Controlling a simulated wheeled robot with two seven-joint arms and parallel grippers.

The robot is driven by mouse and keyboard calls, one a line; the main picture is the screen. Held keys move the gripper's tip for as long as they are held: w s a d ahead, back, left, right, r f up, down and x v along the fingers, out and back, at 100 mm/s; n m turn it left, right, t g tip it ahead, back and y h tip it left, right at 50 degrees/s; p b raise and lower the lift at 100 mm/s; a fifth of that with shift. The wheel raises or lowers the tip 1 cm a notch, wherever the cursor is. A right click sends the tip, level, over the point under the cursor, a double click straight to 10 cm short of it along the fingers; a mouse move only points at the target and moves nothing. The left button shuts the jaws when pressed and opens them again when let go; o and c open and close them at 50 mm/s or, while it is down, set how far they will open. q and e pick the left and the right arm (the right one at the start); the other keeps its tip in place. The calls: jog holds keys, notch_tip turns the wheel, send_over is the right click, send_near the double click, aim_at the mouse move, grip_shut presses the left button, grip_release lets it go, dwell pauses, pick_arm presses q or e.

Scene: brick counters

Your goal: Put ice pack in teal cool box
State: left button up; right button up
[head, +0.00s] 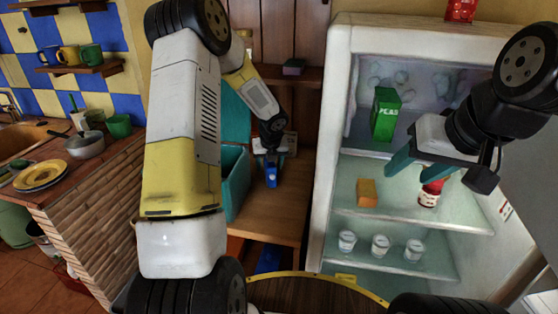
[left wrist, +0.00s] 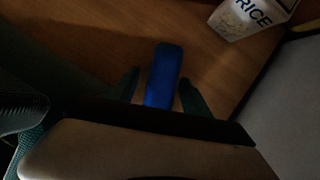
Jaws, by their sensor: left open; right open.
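The blue ice pack (head: 271,177) stands on the wooden shelf right of the teal cool box (head: 234,184). The box is open and partly hidden behind my left arm. My left gripper (head: 270,160) is open at the ice pack. In the left wrist view the ice pack (left wrist: 164,75) lies between the two spread fingers of the left gripper (left wrist: 160,88), with a gap showing on each side. My right gripper (head: 422,172) is open and empty in front of the fridge shelves.
The open fridge (head: 338,120) at right holds a green peas box (head: 385,115), an orange block (head: 367,193), a red-and-white jar (head: 429,196) and several small cups. A rice carton (left wrist: 250,14) stands on the shelf beyond the ice pack. A brick counter (head: 90,205) is at left.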

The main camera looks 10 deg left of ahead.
pick_arm(q)
jog(key=shift+f, duration=0.25)
jog(key=shift+c, duration=0.5)
grip_shut()
